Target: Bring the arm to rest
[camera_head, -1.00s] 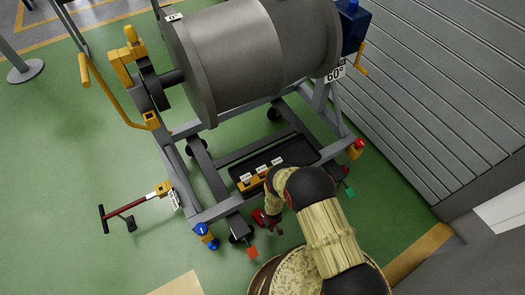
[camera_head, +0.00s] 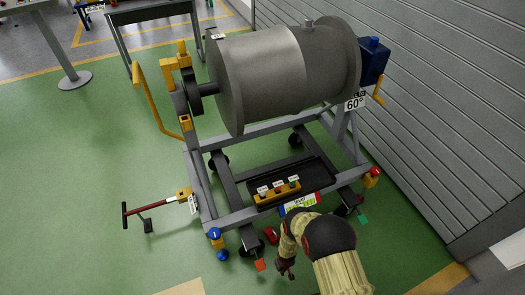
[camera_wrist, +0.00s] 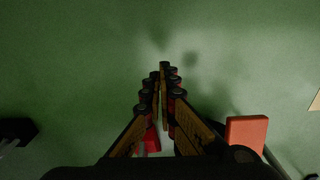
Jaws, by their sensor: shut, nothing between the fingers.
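My arm (camera_head: 330,238), in a tan sleeve with dark joints, reaches in from the bottom right of the head view. My gripper (camera_head: 287,270) is at its end, small and dark, pointing down in front of the near side of the engine stand. In the wrist view the fingers of my gripper (camera_wrist: 165,72) meet at their tips, with nothing seen between them. Green floor lies beyond them.
The wheeled stand (camera_head: 232,217) carries a large grey cylinder (camera_head: 290,75). An orange pedal (camera_head: 260,265) is close left of my gripper; an orange block also shows in the wrist view (camera_wrist: 246,132). A grey slatted wall (camera_head: 440,120) stands right. Floor at left is mostly open.

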